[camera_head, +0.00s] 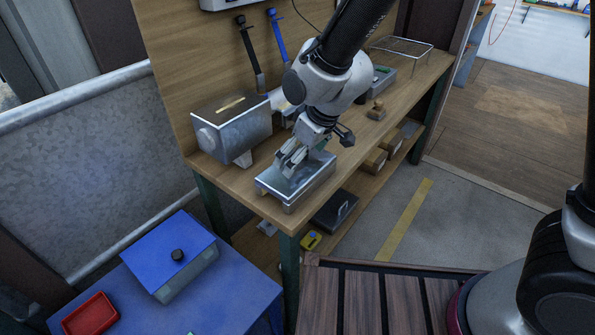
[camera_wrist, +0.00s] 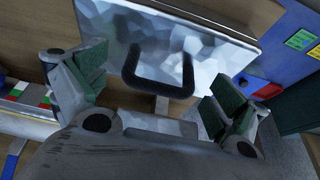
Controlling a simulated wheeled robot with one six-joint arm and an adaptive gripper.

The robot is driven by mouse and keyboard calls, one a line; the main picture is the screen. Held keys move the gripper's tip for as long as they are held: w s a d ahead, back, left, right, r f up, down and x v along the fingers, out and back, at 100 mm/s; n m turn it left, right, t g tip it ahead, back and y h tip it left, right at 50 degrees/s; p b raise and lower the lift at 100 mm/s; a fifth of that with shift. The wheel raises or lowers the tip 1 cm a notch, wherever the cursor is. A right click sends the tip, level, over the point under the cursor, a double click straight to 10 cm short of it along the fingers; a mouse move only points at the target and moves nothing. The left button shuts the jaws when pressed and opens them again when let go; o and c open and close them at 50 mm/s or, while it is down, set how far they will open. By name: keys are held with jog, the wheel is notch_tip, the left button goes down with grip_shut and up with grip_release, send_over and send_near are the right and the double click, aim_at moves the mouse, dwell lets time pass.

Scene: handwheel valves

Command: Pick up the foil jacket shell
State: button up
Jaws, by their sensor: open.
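The foil jacket shell (camera_head: 297,180) looks like a low silver box cover on the front of the workbench. In the wrist view its crinkled, faceted foil top (camera_wrist: 205,45) carries a black bar handle (camera_wrist: 160,90). My gripper (camera_head: 290,160) is just over the shell, pointing down. In the wrist view my gripper (camera_wrist: 155,96) is open, with green-padded fingers on either side of the handle and apart from it. In the head view the fingers and wrist hide the handle and part of the shell's top.
A larger silver box (camera_head: 232,125) with a yellowish strip stands left on the workbench (camera_head: 228,178). Small wooden blocks (camera_head: 375,110) and a wire rack (camera_head: 402,48) are to the right. A blue table (camera_head: 140,300) with a blue-lidded box (camera_head: 170,250) and red tray (camera_head: 90,314) is at lower left.

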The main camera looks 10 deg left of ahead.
jog(key=c, duration=1.6)
jog(key=shift+r, duration=0.15)
